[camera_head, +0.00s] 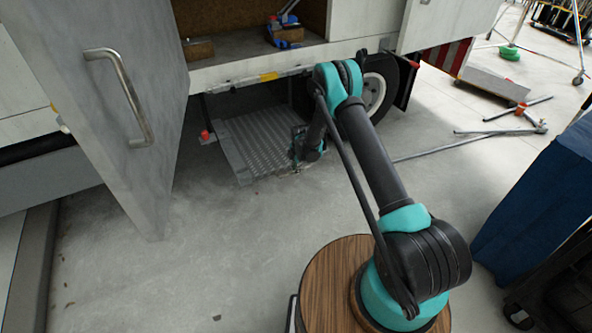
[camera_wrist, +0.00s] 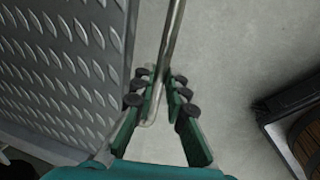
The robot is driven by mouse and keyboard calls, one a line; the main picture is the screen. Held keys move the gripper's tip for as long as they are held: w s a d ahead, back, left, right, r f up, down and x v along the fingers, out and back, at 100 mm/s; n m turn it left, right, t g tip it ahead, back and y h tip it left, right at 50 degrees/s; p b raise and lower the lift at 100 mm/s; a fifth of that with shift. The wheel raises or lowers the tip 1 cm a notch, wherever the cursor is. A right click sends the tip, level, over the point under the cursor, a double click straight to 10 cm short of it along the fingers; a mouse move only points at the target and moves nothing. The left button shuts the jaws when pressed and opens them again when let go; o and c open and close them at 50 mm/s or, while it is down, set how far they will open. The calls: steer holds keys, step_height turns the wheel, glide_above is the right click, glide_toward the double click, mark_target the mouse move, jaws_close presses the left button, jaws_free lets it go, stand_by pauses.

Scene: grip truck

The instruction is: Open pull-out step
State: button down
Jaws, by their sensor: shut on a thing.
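The pull-out step (camera_head: 250,138) is a grey diamond-plate panel. In the head view it extends from under the truck body over the concrete floor. Its tread fills the left of the wrist view (camera_wrist: 62,65). A thin metal bar (camera_wrist: 174,38), seemingly the step's handle, runs beside the step's edge. My gripper (camera_wrist: 161,80) has its green, black-padded fingers on both sides of this bar and is shut on it. In the head view my gripper (camera_head: 299,146) is small and dark at the step's right front corner, where the bar is hidden.
An open grey door (camera_head: 105,110) with a metal handle stands at the left. A truck wheel (camera_head: 375,92) is right of the step. A dark blue box (camera_head: 535,205) stands at the right. Metal stands (camera_head: 520,115) lie on the floor. The floor before the step is clear.

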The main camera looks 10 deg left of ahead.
steer(key=shift+s+d, duration=0.15)
steer(key=shift+s, duration=0.1)
steer(key=c, duration=1.5)
jaws_free()
steer(key=shift+c, duration=0.2)
step_height(320, 180, up, 12)
steer(key=s+d, duration=0.1)
steer(key=shift+s+d, duration=0.15)
steer(key=shift+s, duration=0.25)
steer(key=shift+f, duration=0.1)
